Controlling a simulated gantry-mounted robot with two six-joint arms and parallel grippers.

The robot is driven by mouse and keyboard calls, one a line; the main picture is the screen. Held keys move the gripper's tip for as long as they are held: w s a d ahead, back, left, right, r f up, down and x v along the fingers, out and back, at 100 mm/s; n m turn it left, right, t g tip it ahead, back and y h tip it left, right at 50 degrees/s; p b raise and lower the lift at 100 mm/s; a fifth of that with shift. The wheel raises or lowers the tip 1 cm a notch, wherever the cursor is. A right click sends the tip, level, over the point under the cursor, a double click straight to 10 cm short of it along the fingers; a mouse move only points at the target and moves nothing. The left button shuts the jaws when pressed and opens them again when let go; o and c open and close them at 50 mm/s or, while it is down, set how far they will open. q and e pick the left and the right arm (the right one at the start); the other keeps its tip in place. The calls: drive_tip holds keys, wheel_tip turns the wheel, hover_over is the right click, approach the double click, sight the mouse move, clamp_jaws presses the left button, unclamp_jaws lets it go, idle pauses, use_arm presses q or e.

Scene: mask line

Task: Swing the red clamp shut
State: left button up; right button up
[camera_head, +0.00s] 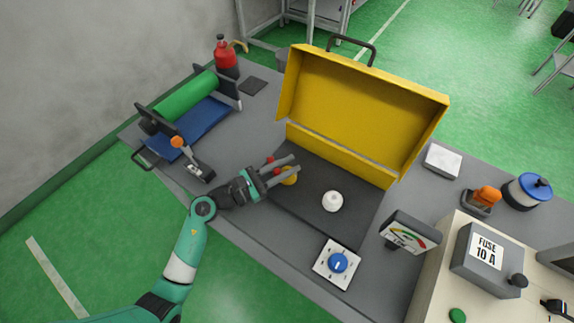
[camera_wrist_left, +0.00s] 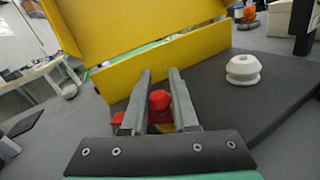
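My left gripper (camera_head: 296,163) reaches in from the left over the dark mat in front of the yellow case. Its two fingers are apart, and the left wrist view also shows them apart (camera_wrist_left: 160,72). A red knob (camera_wrist_left: 159,100) shows between the fingers, with a red block (camera_wrist_left: 118,118) to its left and a yellow part below. These look like the red clamp, whose red parts (camera_head: 270,159) show beside the fingers in the head view. The gripper hides much of it, so I cannot tell its swing position or whether a finger touches it. My right gripper is not in view.
The open yellow case (camera_head: 360,110) stands behind the mat. A white knob-shaped piece (camera_head: 332,201) is right of the gripper, and a blue dial (camera_head: 338,263) is nearer the front. An orange-knobbed lever (camera_head: 177,142) and a green roll (camera_head: 185,97) are at left.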

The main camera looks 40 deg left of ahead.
use_arm(q)
clamp_jaws()
drive_tip(key=shift+w+r+n+y+p, duration=0.15)
drive_tip(key=shift+w+n+y+p, duration=0.1)
drive_tip(key=shift+n+y+p, duration=0.55)
drive_tip(key=n+y+p, duration=0.1)
drive_tip(key=y+p, duration=0.1)
drive_tip(key=w+n+y+p, duration=0.1)
drive_tip(key=n+y+p, duration=0.1)
drive_tip(key=y+p, duration=0.1)
drive_tip(key=shift+w+a+r+y+p, duration=0.1)
drive_tip(key=shift+w+a+y+p, duration=0.1)
drive_tip(key=shift+w+y+p, duration=0.15)
drive_tip(key=shift+w+a+n+y+p, duration=0.15)
drive_tip(key=shift+n+y+p, duration=0.15)
drive_tip(key=shift+y, duration=0.2)
drive_tip(key=shift+w+a+n+y+p, duration=0.1)
drive_tip(key=shift+n+y+p, duration=0.1)
drive_tip(key=shift+n+y, duration=0.25)
drive_tip(key=shift+w+a+f+n+g+y+p, duration=0.1)
drive_tip(key=shift+a+f+n+g+y+p, duration=0.1)
drive_tip(key=shift+n+y, duration=0.25)
drive_tip(key=shift+w+a+f+n+g+y+p, duration=0.1)
drive_tip(key=shift+n+g+y+p, duration=0.1)
drive_tip(key=shift+y, duration=0.45)
